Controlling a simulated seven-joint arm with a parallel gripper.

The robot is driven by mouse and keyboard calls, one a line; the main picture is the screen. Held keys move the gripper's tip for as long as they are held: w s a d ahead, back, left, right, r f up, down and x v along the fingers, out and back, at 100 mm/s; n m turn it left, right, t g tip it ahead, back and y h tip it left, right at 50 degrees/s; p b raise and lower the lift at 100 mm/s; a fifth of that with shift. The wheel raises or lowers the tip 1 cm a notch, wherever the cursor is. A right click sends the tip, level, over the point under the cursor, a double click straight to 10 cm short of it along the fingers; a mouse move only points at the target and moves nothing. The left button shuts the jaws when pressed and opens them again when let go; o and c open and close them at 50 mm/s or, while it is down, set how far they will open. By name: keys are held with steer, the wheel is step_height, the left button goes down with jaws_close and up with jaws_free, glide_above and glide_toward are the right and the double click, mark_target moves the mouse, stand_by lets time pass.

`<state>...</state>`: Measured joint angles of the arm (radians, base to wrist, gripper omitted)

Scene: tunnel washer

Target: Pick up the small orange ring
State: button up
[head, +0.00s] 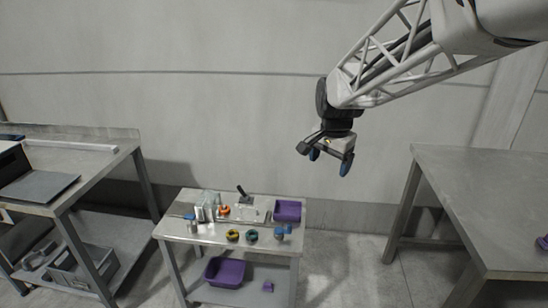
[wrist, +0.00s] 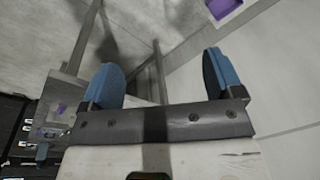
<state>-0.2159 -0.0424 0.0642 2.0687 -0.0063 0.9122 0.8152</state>
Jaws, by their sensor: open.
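A small orange ring-like thing (head: 224,211) is among the items at the back of the small metal table (head: 208,238). A yellow-orange ring (head: 233,235) lies nearer the table's front, beside a dark green ring (head: 252,235). At this size I cannot tell for sure which one is the small orange ring. My gripper (head: 330,160) is open and empty, high above and to the right of the table, well apart from it. In the wrist view, its two blue fingertips (wrist: 163,82) stand wide apart with nothing between them. No orange ring is recognisable in the wrist view.
A purple tray (head: 288,210) sits at the table's back right, near a small blue item (head: 280,232). A purple bin (head: 225,272) is on the lower shelf. Larger benches stand left (head: 92,180) and right (head: 470,190). The air around my gripper is free.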

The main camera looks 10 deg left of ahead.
steer(key=w+a+f+m, duration=0.2)
steer(key=w+a+f, duration=0.5)
steer(key=w+a, duration=0.25)
steer(key=w+a+f+m, duration=0.3)
steer(key=w+a+f, duration=0.3)
steer(key=w+a, duration=0.35)
steer(key=w+a+f+m, duration=0.1)
steer(key=w+a+f, duration=0.2)
steer(key=a+f, duration=0.4)
steer(key=w+a+f+m+g, duration=0.1)
steer(key=w+a+f+m, duration=0.1)
steer(key=a+f, duration=0.5)
steer(key=w+a+f+m, duration=0.1)
steer(key=w+a+f, duration=0.3)
steer(key=a+f, duration=0.4)
step_height(320, 180, down, 2)
steer(key=shift+a+m+g, duration=0.1)
steer(key=shift+m+g, duration=0.2)
steer(key=shift+m, duration=0.1)
steer(key=shift+f, duration=1.3)
steer(key=shift+f, duration=0.1)
